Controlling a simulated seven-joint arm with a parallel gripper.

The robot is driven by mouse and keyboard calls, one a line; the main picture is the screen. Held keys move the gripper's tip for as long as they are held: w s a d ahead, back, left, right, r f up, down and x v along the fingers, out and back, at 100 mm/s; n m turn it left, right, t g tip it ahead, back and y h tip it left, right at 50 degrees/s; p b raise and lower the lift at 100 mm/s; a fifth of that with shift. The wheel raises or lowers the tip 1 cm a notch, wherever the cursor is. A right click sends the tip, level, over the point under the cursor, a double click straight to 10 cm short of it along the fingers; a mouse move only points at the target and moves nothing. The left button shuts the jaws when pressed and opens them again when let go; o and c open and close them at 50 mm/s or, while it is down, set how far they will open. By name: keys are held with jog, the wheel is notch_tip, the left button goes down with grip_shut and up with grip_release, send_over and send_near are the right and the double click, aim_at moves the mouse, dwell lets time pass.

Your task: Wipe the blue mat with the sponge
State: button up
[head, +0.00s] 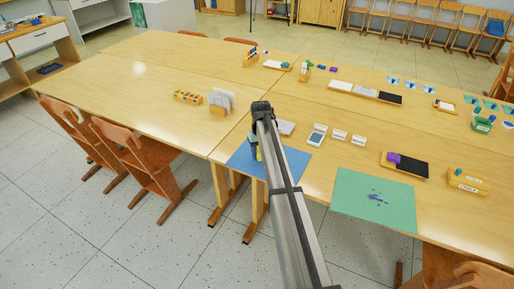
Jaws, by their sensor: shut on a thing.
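The blue mat (295,163) lies at the front edge of the table, left of the green mat. My arm crosses over it and hides its middle. My gripper (256,150) is low over the left part of the mat, pointing down, and is shut on a small yellowish thing that hardly shows, seemingly the sponge. I cannot tell whether it touches the mat. No marks show clearly on the visible part of the mat.
A green mat (350,199) with purple smears lies to the right. A white-card holder (221,103) stands behind-left of the blue mat. Small white boxes (339,135) stand right of my arm. Chairs (135,155) stand at left.

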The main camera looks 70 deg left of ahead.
jog(key=shift+w+d, duration=0.35)
jog(key=shift+d, duration=0.15)
jog(key=shift+w+d, duration=1.7)
jog(key=shift+d, duration=0.05)
jog(key=shift+s+a, duration=0.6)
jog(key=shift+a, duration=0.15)
jog(key=shift+s+a, duration=2.15)
jog(key=shift+a, duration=0.05)
jog(key=shift+w+a, duration=0.25)
jog(key=shift+w, duration=0.15)
jog(key=shift+w+d, duration=2.8)
jog(key=shift+d, duration=0.05)
jog(key=shift+s+a, duration=0.7)
jog(key=shift+a, duration=0.15)
jog(key=shift+s+a, duration=1.05)
jog(key=shift+a, duration=0.05)
jog(key=shift+s+a, duration=0.55)
jog(key=shift+s+a+r, duration=0.15)
jog(key=shift+s+a, duration=0.3)
jog(key=shift+d+r, duration=0.1)
jog(key=shift+r, duration=3.85)
